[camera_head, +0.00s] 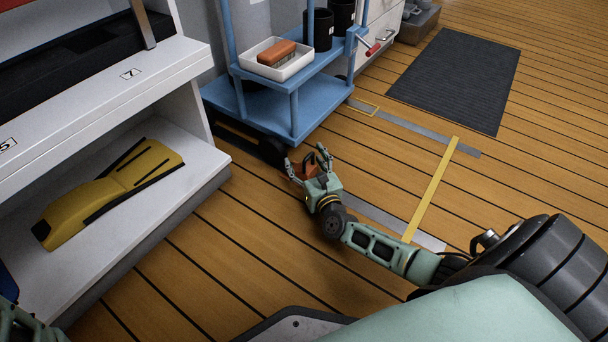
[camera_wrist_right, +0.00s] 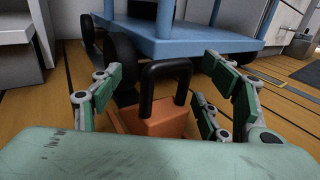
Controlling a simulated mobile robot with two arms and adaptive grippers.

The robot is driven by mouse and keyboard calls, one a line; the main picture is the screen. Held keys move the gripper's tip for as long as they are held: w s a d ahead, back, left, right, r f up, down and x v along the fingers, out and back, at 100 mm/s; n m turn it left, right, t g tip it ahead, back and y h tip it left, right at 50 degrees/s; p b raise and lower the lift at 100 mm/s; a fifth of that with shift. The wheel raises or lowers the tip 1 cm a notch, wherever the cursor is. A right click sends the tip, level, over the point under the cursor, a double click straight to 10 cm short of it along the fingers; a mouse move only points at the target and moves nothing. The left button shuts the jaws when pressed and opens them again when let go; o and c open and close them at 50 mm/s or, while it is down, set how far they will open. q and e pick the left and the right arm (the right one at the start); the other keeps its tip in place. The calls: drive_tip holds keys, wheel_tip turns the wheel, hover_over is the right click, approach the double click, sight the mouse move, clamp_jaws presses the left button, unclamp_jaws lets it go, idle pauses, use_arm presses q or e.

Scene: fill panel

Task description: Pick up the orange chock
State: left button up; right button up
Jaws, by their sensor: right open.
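The orange chock (camera_head: 305,168) sits on the floor by the wheel of the blue cart in the head view. In the right wrist view the chock (camera_wrist_right: 160,122) has a black loop handle (camera_wrist_right: 165,72) standing up from it. My right gripper (camera_head: 308,162) is open, with its fingers on either side of the chock. In the wrist view the fingers (camera_wrist_right: 165,95) stand apart left and right of the handle. The lower part of the chock is hidden by my gripper's body. At the lower left of the head view a small piece of my left arm shows, but not its gripper.
The blue cart (camera_head: 265,106) stands just behind the chock, its black wheel (camera_head: 271,151) close by. It carries a white tray (camera_head: 270,70) with an orange-brown brush. White shelving (camera_head: 190,190) with a yellow object (camera_head: 110,190) is at left. A dark mat (camera_head: 455,80) lies at right.

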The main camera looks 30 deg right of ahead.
clamp_jaws()
idle(0.8)
drive_tip(key=shift+r, duration=0.1)
idle(0.4)
